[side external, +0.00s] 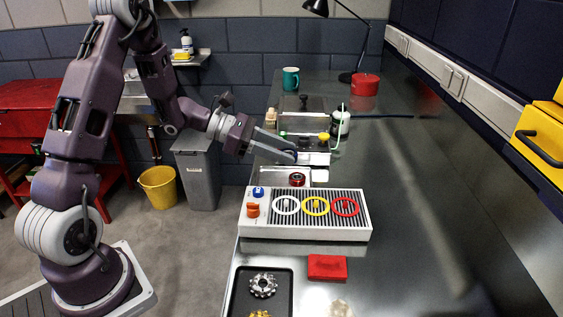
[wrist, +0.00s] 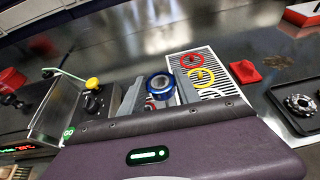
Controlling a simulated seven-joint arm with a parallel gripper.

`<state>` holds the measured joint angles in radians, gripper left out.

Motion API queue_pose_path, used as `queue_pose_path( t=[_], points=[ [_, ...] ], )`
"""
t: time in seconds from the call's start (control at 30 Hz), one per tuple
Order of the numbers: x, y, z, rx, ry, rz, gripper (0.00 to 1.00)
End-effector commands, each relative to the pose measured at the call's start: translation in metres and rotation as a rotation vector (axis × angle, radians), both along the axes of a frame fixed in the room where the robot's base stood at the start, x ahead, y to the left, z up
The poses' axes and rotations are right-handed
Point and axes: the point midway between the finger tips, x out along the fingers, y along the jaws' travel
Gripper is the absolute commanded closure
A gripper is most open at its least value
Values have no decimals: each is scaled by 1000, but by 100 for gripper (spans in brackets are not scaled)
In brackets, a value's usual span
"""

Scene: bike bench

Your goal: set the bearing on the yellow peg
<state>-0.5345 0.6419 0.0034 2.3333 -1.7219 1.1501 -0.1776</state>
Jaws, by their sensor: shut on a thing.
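The bearing (wrist: 160,85), a blue ring with a silver inner part, is between the fingertips of my gripper (side external: 292,155) in the wrist view. My gripper is shut on it, above the bench near the small metal fixtures. In the side view the bearing is small and dark blue at the fingertips, partly hidden by them. The yellow peg (side external: 316,204) stands inside a yellow ring (side external: 304,207) in the middle of the slotted white board. The board is nearer the side camera than my gripper, and the bearing is apart from it. The yellow ring also shows in the wrist view (wrist: 196,78).
A white ring (side external: 277,207) and a red ring (side external: 356,208) flank the yellow one. A red-rimmed round part (side external: 297,180) sits in a tray between gripper and board. A blue knob (side external: 258,192) and orange knob (side external: 252,210) rise at the board's left. A red block (side external: 327,267) lies in front.

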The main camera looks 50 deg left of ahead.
Motion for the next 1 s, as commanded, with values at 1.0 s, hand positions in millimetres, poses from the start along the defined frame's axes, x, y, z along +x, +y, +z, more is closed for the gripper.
queue_pose_path(
  t=[1.0],
  points=[
    [-11,-102,-51,-1,1,-235,100]
  ],
)
